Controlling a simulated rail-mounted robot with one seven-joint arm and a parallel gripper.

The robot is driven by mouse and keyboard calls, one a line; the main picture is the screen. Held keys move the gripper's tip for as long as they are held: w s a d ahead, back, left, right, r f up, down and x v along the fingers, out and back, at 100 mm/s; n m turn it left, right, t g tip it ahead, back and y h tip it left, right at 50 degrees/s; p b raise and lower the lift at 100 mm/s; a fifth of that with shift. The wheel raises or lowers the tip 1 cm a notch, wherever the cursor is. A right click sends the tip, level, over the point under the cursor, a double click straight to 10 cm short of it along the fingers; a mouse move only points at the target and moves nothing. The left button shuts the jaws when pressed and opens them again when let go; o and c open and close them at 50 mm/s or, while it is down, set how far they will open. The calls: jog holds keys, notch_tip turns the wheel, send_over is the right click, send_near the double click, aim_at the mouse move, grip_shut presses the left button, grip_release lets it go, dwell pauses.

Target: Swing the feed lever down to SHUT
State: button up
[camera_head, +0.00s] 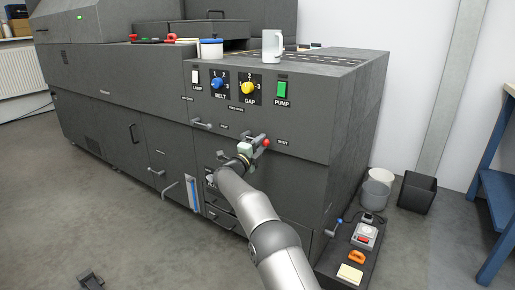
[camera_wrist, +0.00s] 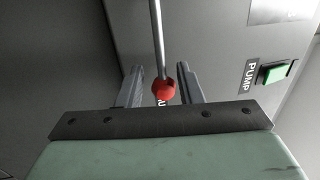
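The feed lever is a thin metal rod with a red ball knob (camera_head: 266,142) on the front of the dark machine. A SHUT label (camera_head: 283,142) is just right of the knob in the head view. My gripper (camera_head: 257,146) is at the knob. In the wrist view, the red knob (camera_wrist: 163,91) lies between the two fingers of my gripper (camera_wrist: 160,88), and the lever rod (camera_wrist: 157,40) runs up from it. The fingers stand apart, with a visible gap on the left of the knob. Lettering behind the knob is partly hidden.
Above the lever are a blue BELT knob (camera_head: 217,84), a yellow knob (camera_head: 248,88) and a green PUMP switch (camera_head: 282,90). A white mug (camera_head: 272,46) stands on top. Bins (camera_head: 417,192) are at right.

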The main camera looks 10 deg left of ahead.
jog(key=p+v, duration=0.3)
jog(key=v, duration=1.4)
jog(key=shift+s, duration=0.15)
jog(key=shift+f, duration=0.15)
notch_tip(320, 180, up, 14)
jog(key=w+d+n+y+p, duration=0.3)
jog(key=n+y+p, duration=0.35)
jog(key=p, duration=0.25)
jog(key=s+d+r+n+g+y+p, duration=0.4)
jog(key=s+d+r+n+y+p, duration=0.3)
jog(key=r+n+p, duration=0.4)
jog(key=s+d+r+n+g+h+p, duration=0.1)
jog(key=s+d+g+p, duration=0.3)
jog(key=s, duration=0.9)
jog(key=s+d+r+n+g+h+p, duration=0.1)
jog(key=s+d+g+p, duration=0.4)
jog(key=s+d, duration=0.5)
jog(key=s+d+r+n+g+h+p, duration=0.2)
jog(key=s+d, duration=0.5)
jog(key=s, duration=1)
jog(key=r+n+g+p, duration=0.1)
jog(key=n+g+p, duration=0.1)
jog(key=p, duration=0.1)
jog(key=shift+s+r+n, duration=0.3)
jog(key=shift+s+n, duration=0.05)
jog(key=shift+s, duration=0.05)
